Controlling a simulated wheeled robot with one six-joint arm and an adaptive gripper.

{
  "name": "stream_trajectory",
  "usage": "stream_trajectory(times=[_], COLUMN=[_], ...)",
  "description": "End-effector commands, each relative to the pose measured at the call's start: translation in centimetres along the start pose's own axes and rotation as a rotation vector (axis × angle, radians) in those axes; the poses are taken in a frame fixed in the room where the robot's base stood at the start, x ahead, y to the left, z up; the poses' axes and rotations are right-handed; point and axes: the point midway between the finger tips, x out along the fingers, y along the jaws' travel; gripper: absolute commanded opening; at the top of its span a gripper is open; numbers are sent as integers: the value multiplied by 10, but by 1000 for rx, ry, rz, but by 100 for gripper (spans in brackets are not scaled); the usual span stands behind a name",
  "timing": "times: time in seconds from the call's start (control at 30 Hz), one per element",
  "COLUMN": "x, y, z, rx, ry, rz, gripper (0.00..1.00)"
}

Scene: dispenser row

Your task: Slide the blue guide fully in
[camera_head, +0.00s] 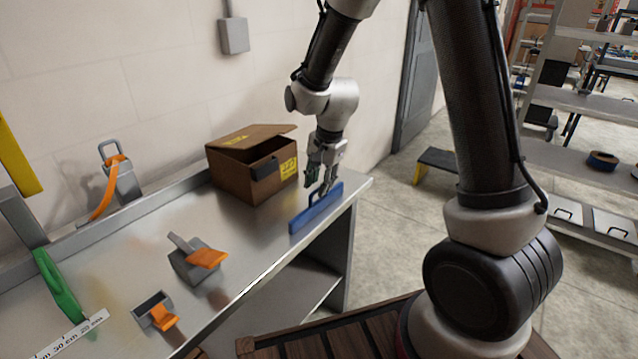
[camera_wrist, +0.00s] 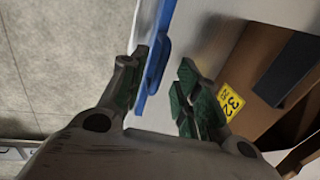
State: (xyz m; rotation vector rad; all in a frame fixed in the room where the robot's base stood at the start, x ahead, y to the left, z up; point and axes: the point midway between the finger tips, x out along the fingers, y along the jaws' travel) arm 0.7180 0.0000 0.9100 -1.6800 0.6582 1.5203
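The blue guide (camera_head: 316,208) is a long upright bar along the front edge of the metal bench, near its right end. In the wrist view, the blue guide (camera_wrist: 154,70) runs between the fingers, with a raised handle-like part on its right side. My gripper (camera_head: 325,182) is down at the guide's far part. In the wrist view my gripper (camera_wrist: 161,72) is open, with one green-padded finger on each side of the guide. The left finger is close to the guide; a gap shows before the right finger. Whether either finger touches it is unclear.
A brown box (camera_head: 232,181) with an open flap, dark front piece and yellow label stands just left of my gripper. Grey dispensers with orange parts (camera_head: 194,262) and a green piece (camera_head: 59,288) are further left. The bench is bare between box and guide.

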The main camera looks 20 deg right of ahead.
Motion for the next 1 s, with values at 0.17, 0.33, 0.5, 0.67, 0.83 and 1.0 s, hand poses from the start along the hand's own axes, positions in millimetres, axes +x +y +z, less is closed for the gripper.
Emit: stream_trajectory(times=[0.17,0.33,0.5,0.67,0.83,1.0], x=[7,7,7,7,8,16], y=[0,0,0,0,-6,-42], z=[0,0,0,0,0,0], rx=[0,0,0,0,-2,-2], ry=[0,0,0,0,0,0], rz=[-1,-1,-1,0,0,-1], gripper=[32,32,3,0,0,0])
